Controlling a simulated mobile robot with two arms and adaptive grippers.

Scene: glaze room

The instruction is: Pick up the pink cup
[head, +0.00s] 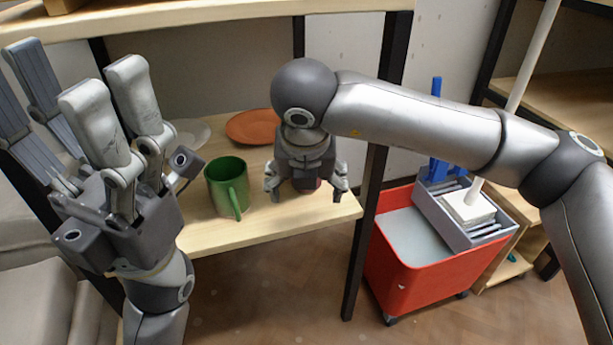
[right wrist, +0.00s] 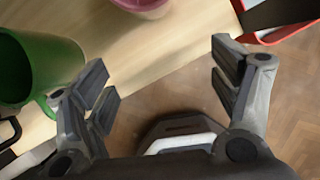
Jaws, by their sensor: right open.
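The pink cup (right wrist: 143,6) shows only in part at the top edge of the right wrist view, on the wooden shelf. In the head view a small reddish patch (head: 308,184) shows behind my right gripper; the rest is hidden. My right gripper (head: 306,190) points down over the shelf's front edge, open. In the right wrist view its fingers (right wrist: 160,68) are wide apart with nothing between them, and the pink cup lies beyond the fingertips. My left gripper (head: 80,95) is raised at the left, fingers up, open and empty.
A green mug (head: 222,185) stands on the shelf (head: 270,228) left of my right gripper. An orange plate (head: 250,126) and a pale plate (head: 190,132) lie behind. A red cart (head: 385,265) with a grey tray (head: 465,238) stands right of the dark shelf post (head: 362,225).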

